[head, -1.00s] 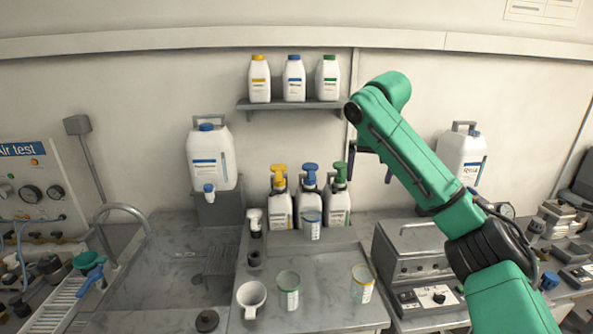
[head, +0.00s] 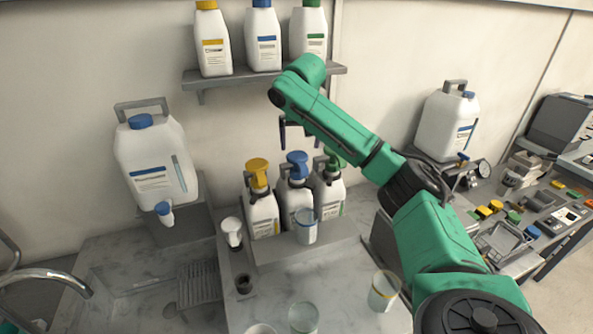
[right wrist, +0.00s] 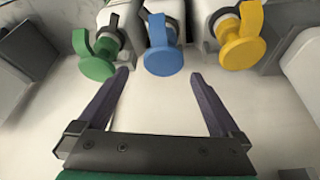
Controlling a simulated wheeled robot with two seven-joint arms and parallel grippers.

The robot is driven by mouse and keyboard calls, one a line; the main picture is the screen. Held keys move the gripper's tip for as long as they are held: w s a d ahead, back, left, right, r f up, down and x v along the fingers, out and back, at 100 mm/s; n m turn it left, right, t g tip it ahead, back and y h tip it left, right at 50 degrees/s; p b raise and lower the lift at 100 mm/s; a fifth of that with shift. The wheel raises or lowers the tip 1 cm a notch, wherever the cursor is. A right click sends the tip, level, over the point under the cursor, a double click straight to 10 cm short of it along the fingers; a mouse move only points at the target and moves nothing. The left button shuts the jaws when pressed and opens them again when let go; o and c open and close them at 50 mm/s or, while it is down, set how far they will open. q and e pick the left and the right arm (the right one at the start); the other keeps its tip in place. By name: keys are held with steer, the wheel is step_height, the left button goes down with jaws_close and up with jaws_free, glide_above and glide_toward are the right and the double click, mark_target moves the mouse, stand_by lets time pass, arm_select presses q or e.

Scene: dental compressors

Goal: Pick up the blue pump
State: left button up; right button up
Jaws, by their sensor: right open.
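The blue pump (head: 297,163) tops a white bottle (head: 295,202) in the middle of a row, between a yellow pump (head: 257,172) and a green pump (head: 335,158). My right gripper (head: 297,135) is open and empty, and shows just above the blue pump in the head view. In the right wrist view the blue pump (right wrist: 163,58) lies ahead, between the directions of the two spread fingers (right wrist: 160,75), with the green pump (right wrist: 97,65) left and the yellow pump (right wrist: 242,50) right. No contact is visible. My left gripper is out of view.
A wall shelf (head: 235,76) with several bottles is above the pumps. A clear cup (head: 307,228) stands before the blue pump's bottle, and another cup (head: 384,290) is at the front right. A large jug (head: 152,160) stands left.

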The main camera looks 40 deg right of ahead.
mark_target(297, 155)
steer(key=p+x, duration=0.1)
steer(key=x, duration=0.1)
steer(key=p+x, duration=0.1)
steer(key=x, duration=0.2)
steer(key=p+x, duration=0.1)
steer(key=x, duration=0.1)
steer(key=shift+w+a+f+p, duration=0.1)
steer(key=shift+w+f+p, duration=0.15)
steer(key=shift+w, duration=0.2)
steer(key=shift+f, duration=0.25)
steer(key=shift+s, duration=0.15)
steer(key=shift+c, duration=0.3)
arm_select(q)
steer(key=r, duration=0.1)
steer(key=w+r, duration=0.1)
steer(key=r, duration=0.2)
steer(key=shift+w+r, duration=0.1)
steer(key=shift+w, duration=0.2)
arm_select(e)
jaws_close()
